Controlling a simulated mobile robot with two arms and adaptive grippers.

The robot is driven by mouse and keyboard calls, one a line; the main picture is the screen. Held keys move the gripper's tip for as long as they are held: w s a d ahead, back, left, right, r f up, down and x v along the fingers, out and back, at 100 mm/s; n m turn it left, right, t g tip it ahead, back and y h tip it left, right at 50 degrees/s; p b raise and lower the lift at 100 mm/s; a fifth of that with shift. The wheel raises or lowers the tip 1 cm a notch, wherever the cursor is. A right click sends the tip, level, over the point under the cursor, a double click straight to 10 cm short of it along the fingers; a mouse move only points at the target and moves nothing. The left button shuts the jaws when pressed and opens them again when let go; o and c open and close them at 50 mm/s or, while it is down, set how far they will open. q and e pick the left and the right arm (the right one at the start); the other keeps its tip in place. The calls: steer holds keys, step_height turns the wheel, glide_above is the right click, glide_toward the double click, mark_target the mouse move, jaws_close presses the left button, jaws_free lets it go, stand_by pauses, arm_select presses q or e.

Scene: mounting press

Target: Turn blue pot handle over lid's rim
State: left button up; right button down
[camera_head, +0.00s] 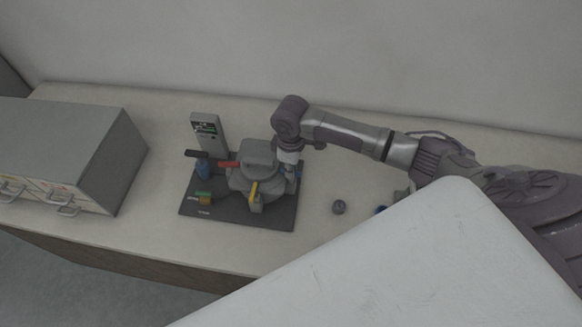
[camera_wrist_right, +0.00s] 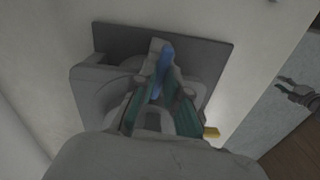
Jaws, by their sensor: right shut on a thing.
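The mounting press (camera_head: 250,178) is a grey rounded pot and lid on a dark base plate (camera_head: 222,207). My right gripper (camera_head: 290,166) reaches down at the pot's right side. In the right wrist view its fingers (camera_wrist_right: 160,98) are shut on the blue handle (camera_wrist_right: 164,62), which stands out between them. In the head view only a little of the blue handle (camera_head: 298,171) shows beside the gripper. A red handle (camera_head: 229,164) and a yellow handle (camera_head: 254,189) show on the pot's other sides. What looks like my left gripper (camera_wrist_right: 300,94) shows small in the wrist view.
A grey panel post (camera_head: 208,132) stands behind the press, with a black lever (camera_head: 195,153) and a blue part (camera_head: 203,171) close by. A grey drawer cabinet (camera_head: 70,150) is at the left.

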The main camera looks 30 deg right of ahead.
steer(key=shift+w+r, duration=0.1)
steer(key=shift+r, duration=0.05)
steer(key=c, duration=1.2)
jaws_free()
step_height(320, 180, up, 12)
